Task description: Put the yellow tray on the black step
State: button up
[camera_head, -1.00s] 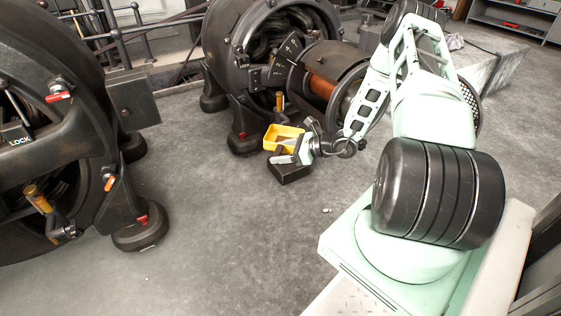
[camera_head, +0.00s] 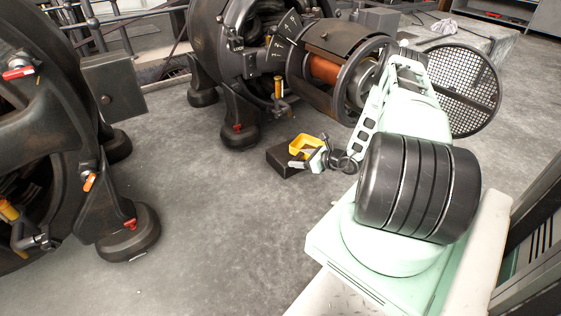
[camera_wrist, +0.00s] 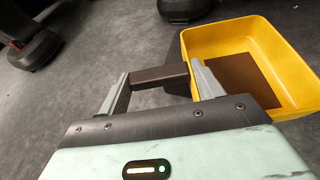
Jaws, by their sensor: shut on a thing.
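The yellow tray (camera_head: 302,150) is held at my gripper (camera_head: 315,162), near the floor. The black step (camera_head: 281,161) is a low dark block on the floor; the tray shows at its upper right and overlaps it in the picture. I cannot tell whether they touch. In the wrist view the yellow tray (camera_wrist: 265,34) is open-topped with a brown patch inside, at the right. My gripper (camera_wrist: 160,78) has its fingers apart with a dark brown bar between the tips, beside the tray's wall. I cannot tell whether the bar is part of the tray.
A dynamo (camera_head: 345,70) stands just behind the step, with a dark foot (camera_head: 239,134) to the left. Another large machine (camera_head: 115,190) fills the left side. A round mesh guard (camera_head: 465,85) is at the right. The floor (camera_head: 220,230) in front is clear.

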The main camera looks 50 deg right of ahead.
jog(key=b, duration=0.4)
send_over(280, 163)
jog(key=shift+s+f, duration=0.1)
jog(key=shift+s, duration=0.2)
jog(key=f+b, duration=0.3)
jog(key=shift+w+a+f, duration=0.1)
jog(key=shift+w, duration=0.15)
jog(key=shift+f, duration=0.1)
jog(key=shift+f, duration=0.1)
jog(key=o, duration=1.1)
jog(key=shift+c, duration=0.2)
